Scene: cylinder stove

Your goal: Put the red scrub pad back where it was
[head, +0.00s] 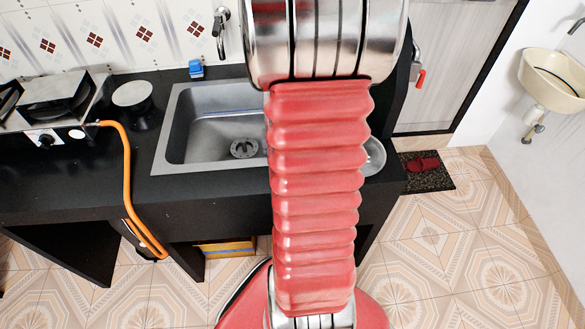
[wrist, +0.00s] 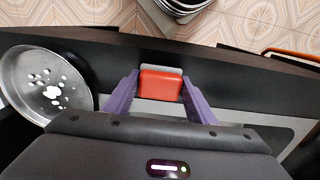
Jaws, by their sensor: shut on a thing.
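The red scrub pad (wrist: 160,84) shows in the wrist view as a small red block between the purple fingers of my gripper (wrist: 160,77). The gripper is shut on it. A thin grey edge shows just beyond the pad; I cannot tell what it belongs to. The pad is over or on the black counter (wrist: 110,50); whether it touches is unclear. In the head view my arm hides the gripper and the pad. The grey sink (head: 205,125) is partly behind my arm in the head view.
A round steel dish (wrist: 22,70) with white bits sits left of my gripper in the wrist view. In the head view, a blue item (head: 196,69) stands behind the sink near the tap (head: 220,30). A stove (head: 45,110) with an orange hose (head: 127,170) is at left.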

